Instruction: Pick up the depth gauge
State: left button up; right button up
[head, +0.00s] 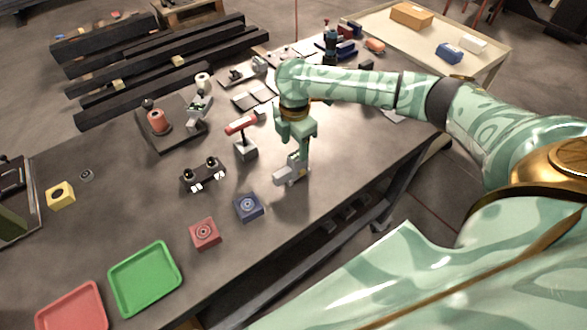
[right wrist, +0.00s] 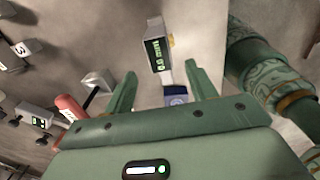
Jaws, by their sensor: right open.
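The depth gauge, a small grey body with a green digital display (right wrist: 157,52), shows in the right wrist view just ahead of and between my finger tips. In the head view its grey body (head: 284,176) is on the dark bench, beside the tips of my right gripper (head: 297,168), which points down over it. My right gripper (right wrist: 160,69) is open, with one finger on each side in the picture and nothing held between them. The gauge's far part is partly hidden by the fingers in the head view. My left gripper is not in view.
A blue block (head: 248,207) and a red block (head: 205,233) lie nearby to the left. A red-handled tool on a stand (head: 243,128) is close behind. Green (head: 173,249) and red (head: 70,294) trays lie front left. Bare bench surrounds the gauge's right side.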

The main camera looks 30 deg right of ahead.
aim_at(295, 156)
notch_tip(295, 156, down, 4)
jog(key=shift+f+b, duration=0.1)
jog(key=shift+b, duration=0.35)
grip_shut()
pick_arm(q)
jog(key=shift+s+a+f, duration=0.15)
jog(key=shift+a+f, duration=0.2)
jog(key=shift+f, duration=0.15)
pick_arm(e)
jog(key=shift+r, duration=0.4)
notch_tip(295, 156, up, 2)
jog(key=shift+r+p, duration=0.25)
jog(key=shift+p, duration=0.3)
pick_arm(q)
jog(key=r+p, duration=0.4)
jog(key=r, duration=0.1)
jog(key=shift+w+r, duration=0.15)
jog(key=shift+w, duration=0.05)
pick_arm(e)
jog(key=s+a+r, duration=0.8)
jog(key=s+r, duration=0.1)
jog(key=s, duration=0.2)
jog(key=shift+s+r, duration=0.25)
jog(key=shift+r, duration=0.15)
